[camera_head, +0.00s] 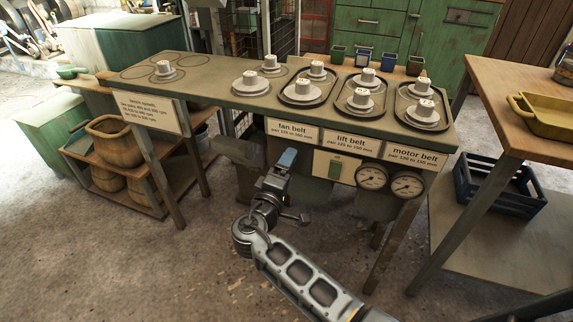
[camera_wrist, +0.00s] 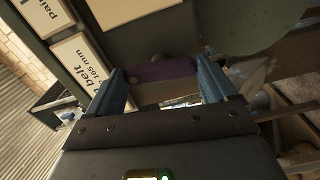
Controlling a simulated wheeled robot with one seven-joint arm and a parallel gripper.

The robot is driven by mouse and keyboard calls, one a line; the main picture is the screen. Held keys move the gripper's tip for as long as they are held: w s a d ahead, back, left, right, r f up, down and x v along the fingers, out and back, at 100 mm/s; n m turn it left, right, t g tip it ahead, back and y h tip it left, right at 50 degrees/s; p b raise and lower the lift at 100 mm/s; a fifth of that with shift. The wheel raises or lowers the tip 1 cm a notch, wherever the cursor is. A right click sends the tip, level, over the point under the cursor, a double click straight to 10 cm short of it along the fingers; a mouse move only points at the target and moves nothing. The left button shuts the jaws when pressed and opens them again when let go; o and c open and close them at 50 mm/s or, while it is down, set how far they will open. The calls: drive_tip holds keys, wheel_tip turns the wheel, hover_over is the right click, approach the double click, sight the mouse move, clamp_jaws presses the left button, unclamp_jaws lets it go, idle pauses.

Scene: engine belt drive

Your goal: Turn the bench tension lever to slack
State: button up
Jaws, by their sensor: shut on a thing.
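My gripper (camera_head: 286,158) is at the front of the green bench (camera_head: 225,88), below the fan belt label (camera_head: 293,131). In the wrist view its two blue fingers (camera_wrist: 163,78) stand on either side of a dark purple grip, which I take to be the tension lever (camera_wrist: 165,72). The fingers are shut on this grip. In the head view the lever is hidden by my gripper, so its angle cannot be told.
A cream plate with a green switch (camera_head: 335,168) and two dial gauges (camera_head: 371,177) sit right of my gripper on the bench front. Several pale pulleys (camera_head: 316,70) stand on top. A wooden table (camera_head: 490,95) is at right. Open floor lies left of my arm.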

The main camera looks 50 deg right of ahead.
drive_tip(key=shift+n+p, duration=0.35)
drive_tip(key=shift+n, duration=0.35)
drive_tip(key=shift+a, duration=0.1)
drive_tip(key=o, duration=0.8)
drive_tip(key=shift+o, duration=0.2)
drive_tip(key=v, duration=0.7)
drive_tip(key=shift+a+p, duration=0.35)
drive_tip(key=shift+s, duration=0.1)
